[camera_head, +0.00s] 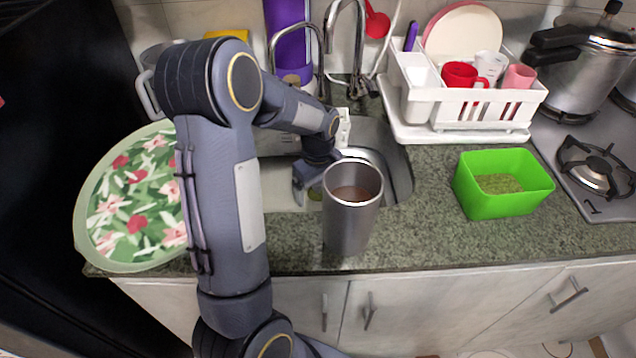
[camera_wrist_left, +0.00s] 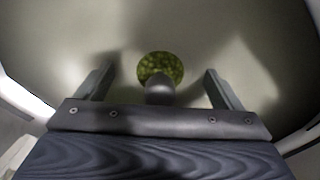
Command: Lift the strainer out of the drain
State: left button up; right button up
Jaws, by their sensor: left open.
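The strainer (camera_wrist_left: 160,65) is a round, green speckled disc with a grey knob in front of it, on the pale sink floor in the left wrist view. My left gripper (camera_wrist_left: 158,78) is open, with one finger on each side of the knob. Whether the fingers touch it cannot be told. In the head view my left gripper (camera_head: 305,190) reaches down into the sink (camera_head: 398,175). My arm and a steel cup hide part of the sink. My right gripper is out of view.
The tall steel cup (camera_head: 349,225) stands on the counter's front edge, close to the right of my gripper. Faucets (camera_head: 346,50) rise behind the sink. A floral tray (camera_head: 130,205) lies left, a white dish rack (camera_head: 470,115) and green bin (camera_head: 500,200) right.

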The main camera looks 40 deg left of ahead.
pick_arm(q)
jog(key=shift+c, duration=0.3)
jog(key=c, duration=1)
jog(key=o, duration=0.4)
jog(key=c, duration=0.3)
jog(key=shift+r, duration=0.1)
jog(key=shift+c, duration=0.2)
jog(key=shift+r+p, duration=1)
jog(key=shift+r, duration=0.1)
jog(key=shift+r+p, duration=1.65)
jog(key=shift+r, duration=0.35)
